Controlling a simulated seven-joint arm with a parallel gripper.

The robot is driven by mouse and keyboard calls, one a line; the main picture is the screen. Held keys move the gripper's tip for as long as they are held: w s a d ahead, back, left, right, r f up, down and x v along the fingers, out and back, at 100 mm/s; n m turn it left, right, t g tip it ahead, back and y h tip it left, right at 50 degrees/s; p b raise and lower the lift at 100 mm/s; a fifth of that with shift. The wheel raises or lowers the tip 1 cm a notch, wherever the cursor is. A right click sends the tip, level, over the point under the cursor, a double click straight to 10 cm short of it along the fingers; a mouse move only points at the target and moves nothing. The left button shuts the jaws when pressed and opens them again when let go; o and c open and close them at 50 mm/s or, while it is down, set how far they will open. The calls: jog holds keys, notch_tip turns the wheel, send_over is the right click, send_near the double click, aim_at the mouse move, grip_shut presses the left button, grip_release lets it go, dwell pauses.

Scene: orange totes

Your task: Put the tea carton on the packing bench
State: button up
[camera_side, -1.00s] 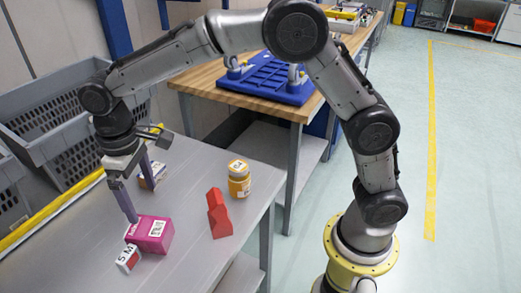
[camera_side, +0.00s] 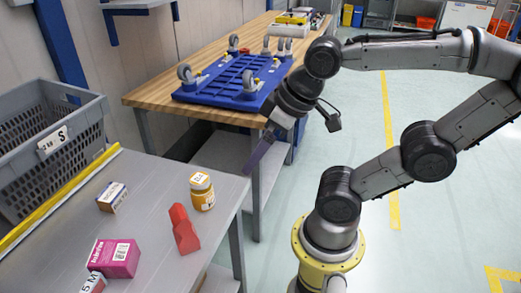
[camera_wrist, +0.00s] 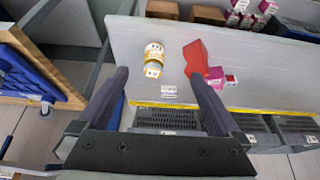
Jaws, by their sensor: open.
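A magenta carton (camera_side: 113,258) with a white label lies on the grey bench (camera_side: 160,225) near its front; I take it for the tea carton, though its print is not clearly legible. In the wrist view a magenta box (camera_wrist: 214,83) shows beyond the red wedge. My gripper (camera_side: 252,168) hangs by the far right corner of the grey bench, well away from the carton. Which bench is the packing bench is not marked.
Near the carton are a red wedge (camera_side: 184,229), an orange jar (camera_side: 202,192), a small brown-white box (camera_side: 112,198) and a partly cut-off white-red box (camera_side: 93,284). Grey crates (camera_side: 50,140) stand behind. A wooden bench (camera_side: 150,98) holds a blue wheeled dolly (camera_side: 222,90).

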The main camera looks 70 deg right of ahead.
jog(key=shift+s+d+f, duration=0.1)
jog(key=shift+s+f, duration=0.1)
jog(key=shift+s, duration=0.05)
